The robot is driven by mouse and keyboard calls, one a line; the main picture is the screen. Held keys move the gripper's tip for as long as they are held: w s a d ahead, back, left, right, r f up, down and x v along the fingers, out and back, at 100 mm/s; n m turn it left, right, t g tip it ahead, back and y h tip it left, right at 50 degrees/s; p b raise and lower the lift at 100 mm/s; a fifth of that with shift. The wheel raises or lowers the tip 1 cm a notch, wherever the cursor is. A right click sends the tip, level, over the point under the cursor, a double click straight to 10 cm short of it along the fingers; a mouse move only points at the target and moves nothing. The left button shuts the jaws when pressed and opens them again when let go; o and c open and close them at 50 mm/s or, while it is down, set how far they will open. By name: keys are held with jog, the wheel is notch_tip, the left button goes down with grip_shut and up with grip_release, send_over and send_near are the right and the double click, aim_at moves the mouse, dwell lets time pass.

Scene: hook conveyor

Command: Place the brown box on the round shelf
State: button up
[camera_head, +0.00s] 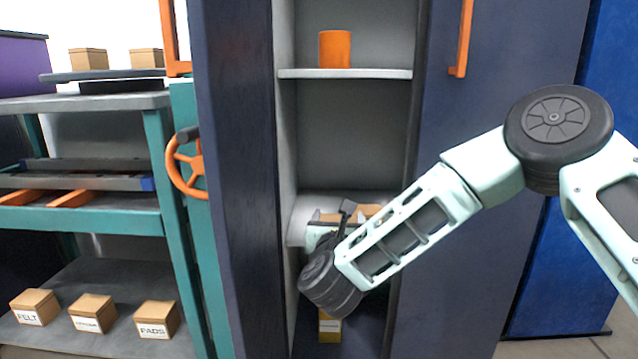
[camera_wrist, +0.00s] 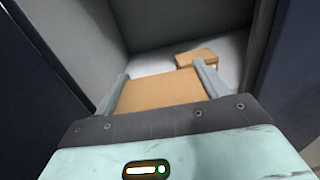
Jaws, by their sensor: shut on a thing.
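My gripper (camera_head: 335,226) reaches into the open cabinet at its middle shelf. In the wrist view my gripper (camera_wrist: 162,73) is shut on a brown box (camera_wrist: 160,93), with one finger along each side. I cannot tell whether the held box rests on the shelf. A second brown box (camera_wrist: 196,58) lies behind it, towards the right. In the head view the arm hides most of both boxes. A dark, flat platform with a rounded edge (camera_head: 110,75), which looks like the round shelf, is at upper left with two brown boxes (camera_head: 88,59) (camera_head: 147,59) on it.
The cabinet's side walls (camera_head: 285,130) and doors (camera_head: 235,180) stand close around my gripper. An orange cup (camera_head: 335,49) stands on the upper shelf (camera_head: 345,74). A yellow box (camera_head: 330,328) is below. The teal rack (camera_head: 160,150) at left holds labelled boxes (camera_head: 93,313) low down.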

jog(key=s+d+f+n+y, duration=0.1)
jog(key=s+d+f, duration=0.4)
jog(key=d+f, duration=0.8)
jog(key=s+d+f+y, duration=0.1)
jog(key=s+d+f, duration=0.3)
jog(key=d+f, duration=1)
jog(key=s+r+p, duration=0.3)
jog(key=r+p, duration=1.1)
jog(key=s+d+r+p, duration=0.1)
jog(key=s+r+p, duration=0.2)
jog(key=r+p, duration=1.1)
jog(key=s+r+p, duration=0.3)
jog(key=r+p, duration=1.1)
jog(key=p, duration=0.1)
jog(key=shift+d+r, duration=0.25)
